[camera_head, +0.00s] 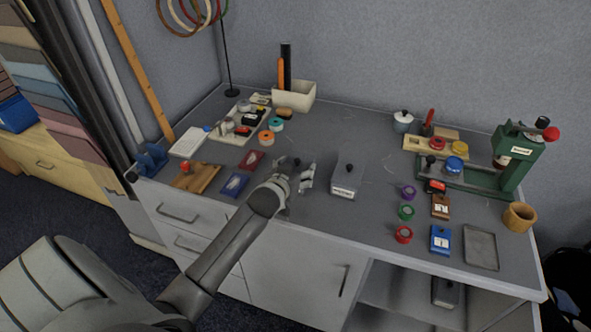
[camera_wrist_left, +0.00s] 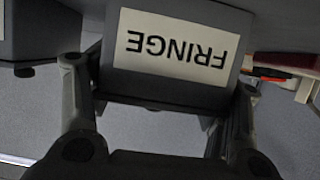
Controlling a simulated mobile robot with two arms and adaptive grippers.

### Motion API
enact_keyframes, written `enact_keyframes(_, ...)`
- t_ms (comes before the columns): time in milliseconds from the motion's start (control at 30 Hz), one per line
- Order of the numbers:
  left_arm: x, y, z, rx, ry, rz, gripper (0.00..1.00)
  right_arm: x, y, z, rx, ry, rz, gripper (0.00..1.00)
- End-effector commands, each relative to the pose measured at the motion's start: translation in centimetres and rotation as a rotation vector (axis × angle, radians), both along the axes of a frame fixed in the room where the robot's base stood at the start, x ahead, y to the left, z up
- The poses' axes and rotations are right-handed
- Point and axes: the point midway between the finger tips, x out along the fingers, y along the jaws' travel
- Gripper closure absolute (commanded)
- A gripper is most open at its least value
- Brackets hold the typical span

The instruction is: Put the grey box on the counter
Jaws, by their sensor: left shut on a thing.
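A grey box labelled FRINGE (camera_wrist_left: 178,50) is between the fingers of my left gripper (camera_wrist_left: 160,110) in the left wrist view, its label upside down. In the head view my left gripper (camera_head: 293,182) is over the front middle of the counter (camera_head: 325,215) and mostly hides this box. I cannot tell whether the box touches the counter. A second grey box (camera_head: 346,181) with a dark knob and a white label stands just right of the gripper. Part of a grey box (camera_wrist_left: 35,32) also shows at the left of the wrist view. My right gripper is not in view.
Red (camera_head: 252,160) and blue (camera_head: 235,184) flat items and a wooden board (camera_head: 195,177) lie left of the gripper. Coloured rings (camera_head: 406,211), a green press (camera_head: 515,160) and a metal tray (camera_head: 481,247) are right. Another grey box (camera_head: 446,292) is on the shelf below.

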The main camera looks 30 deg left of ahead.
Motion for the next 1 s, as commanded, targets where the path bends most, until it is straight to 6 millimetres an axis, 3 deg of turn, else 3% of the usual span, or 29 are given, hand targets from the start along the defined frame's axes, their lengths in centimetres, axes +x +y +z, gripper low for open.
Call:
enact_keyframes(133, 0.0, 0.0, -0.1, 0.000, -0.002, 0.000, 0.61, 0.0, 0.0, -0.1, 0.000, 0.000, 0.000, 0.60)
enact_keyframes(167, 0.0, 0.0, -0.2, 0.000, 0.000, 0.000, 0.29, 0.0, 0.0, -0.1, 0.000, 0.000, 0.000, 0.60)
enact_keyframes(333, 0.0, 0.0, -0.2, 0.000, 0.000, 0.000, 0.07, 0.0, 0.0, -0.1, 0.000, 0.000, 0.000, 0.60)
enact_keyframes(767, -0.1, 0.0, 0.1, 0.000, 0.000, 0.000, 0.06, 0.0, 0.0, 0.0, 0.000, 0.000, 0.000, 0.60)
enact_keyframes(1000, -2.3, -0.5, 1.0, 0.000, 0.000, -0.001, 0.06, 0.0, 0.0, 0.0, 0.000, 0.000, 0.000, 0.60)
